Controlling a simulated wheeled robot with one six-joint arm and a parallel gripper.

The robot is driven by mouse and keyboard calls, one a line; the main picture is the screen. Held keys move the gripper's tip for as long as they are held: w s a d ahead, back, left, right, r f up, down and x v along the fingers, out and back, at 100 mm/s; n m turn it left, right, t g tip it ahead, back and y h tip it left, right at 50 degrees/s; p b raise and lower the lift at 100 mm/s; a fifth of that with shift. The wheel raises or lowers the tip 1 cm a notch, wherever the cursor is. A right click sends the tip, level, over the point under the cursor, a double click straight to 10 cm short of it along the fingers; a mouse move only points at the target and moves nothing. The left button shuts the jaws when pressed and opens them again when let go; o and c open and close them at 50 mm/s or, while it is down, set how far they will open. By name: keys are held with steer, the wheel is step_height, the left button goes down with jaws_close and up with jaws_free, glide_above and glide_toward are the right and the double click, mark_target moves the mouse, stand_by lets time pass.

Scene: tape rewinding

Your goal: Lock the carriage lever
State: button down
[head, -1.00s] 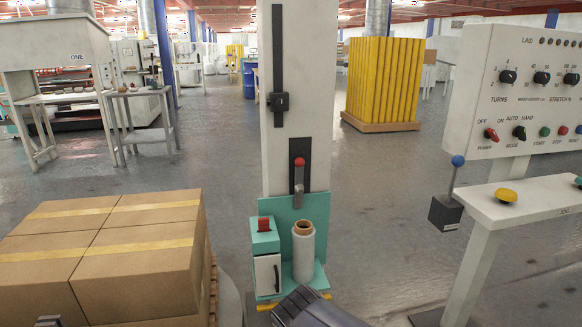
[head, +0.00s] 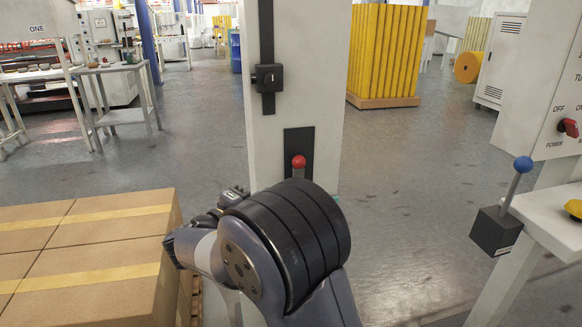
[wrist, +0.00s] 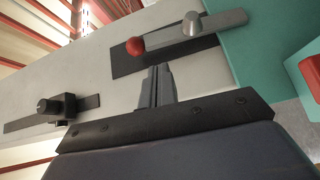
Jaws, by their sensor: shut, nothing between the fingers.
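The carriage lever is a grey bar with a red ball knob (head: 298,162) on a dark plate (head: 310,142) on the white mast. In the head view its lower part is hidden behind my arm. In the wrist view the whole lever (wrist: 170,35) shows, with its red ball at the left end and a round grey pivot near its right end. My gripper (wrist: 157,70) is shut and empty. Its tips appear just below the lever in the wrist view, near the plate's edge. I cannot tell whether they touch it.
A black block (head: 268,78) sits in a slot higher on the mast (head: 325,90). A teal part (wrist: 255,40) lies at the right in the wrist view. Taped cartons (head: 90,250) stand left. A control stand with a blue-knobbed lever (head: 522,165) stands right. Floor between is clear.

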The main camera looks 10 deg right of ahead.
mark_target(284, 175)
steer(key=shift+w+a+r, duration=0.25)
steer(key=shift+w+a, duration=0.15)
steer(key=shift+w, duration=0.2)
steer(key=shift+d, duration=0.1)
steer(key=x, duration=1)
steer(key=shift+w+r+b, duration=0.1)
steer(key=shift+r+b, duration=0.05)
steer(key=shift+b, duration=0.2)
steer(key=shift+a+t, duration=0.25)
steer(key=shift+t, duration=0.05)
